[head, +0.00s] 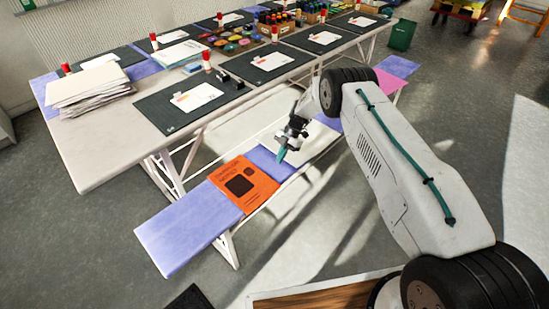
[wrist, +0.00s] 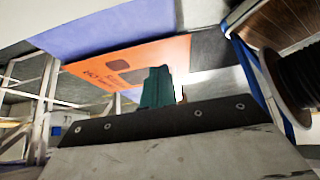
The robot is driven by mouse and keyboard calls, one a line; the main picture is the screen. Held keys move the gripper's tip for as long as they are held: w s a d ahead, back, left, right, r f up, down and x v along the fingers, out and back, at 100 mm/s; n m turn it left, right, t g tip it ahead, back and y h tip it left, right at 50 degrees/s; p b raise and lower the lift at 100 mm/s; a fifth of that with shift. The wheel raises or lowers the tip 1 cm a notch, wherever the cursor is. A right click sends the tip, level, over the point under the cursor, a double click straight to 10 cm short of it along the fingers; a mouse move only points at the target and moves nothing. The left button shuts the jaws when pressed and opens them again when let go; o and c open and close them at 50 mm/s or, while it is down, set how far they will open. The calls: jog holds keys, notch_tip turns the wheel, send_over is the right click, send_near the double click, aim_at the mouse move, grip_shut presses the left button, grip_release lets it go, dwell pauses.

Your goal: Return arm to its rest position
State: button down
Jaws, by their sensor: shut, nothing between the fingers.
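My gripper (head: 281,154) hangs in front of the table, at the end of my white arm. Its teal fingers point down, over or near the bench beside an orange sheet (head: 243,184) with black printing. In the wrist view the closed teal fingers of my gripper (wrist: 157,88) show with nothing held. The orange sheet (wrist: 130,66) appears just beyond them in that view. I cannot tell the exact gap between the fingertips and the bench.
The long table (head: 85,150) carries dark mats, white papers, a paper stack (head: 90,88), red-capped glue sticks and paint pots. The bench has lilac pads (head: 188,228). A green bin (head: 401,35) stands at the back right. Grey floor is open on the right.

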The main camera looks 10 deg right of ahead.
jog(key=s+d+m+g, duration=0.1)
jog(key=s+d+m, duration=0.1)
jog(key=s+m, duration=0.4)
jog(key=s+d+r+m+h, duration=0.15)
jog(key=s+r+m, duration=0.35)
jog(key=r, duration=0.7)
jog(key=s+d+r+m+h, duration=0.15)
jog(key=s+r+m, duration=0.4)
jog(key=r, duration=0.65)
jog(key=s+d+r+m, duration=0.35)
jog(key=s+r, duration=0.25)
jog(key=r, duration=0.6)
jog(key=s+d+r+m+t, duration=0.1)
jog(key=s+r+t, duration=0.1)
jog(key=s+r, duration=0.3)
jog(key=s+d+r+m+t+h, duration=0.1)
jog(key=s+r, duration=0.4)
jog(key=s, duration=0.8)
jog(key=s+d+r+m+t+h, duration=0.1)
jog(key=s+r+m+t, duration=0.2)
jog(key=s, duration=0.6)
jog(key=shift+s+r, duration=0.2)
jog(key=shift+r, duration=1.15)
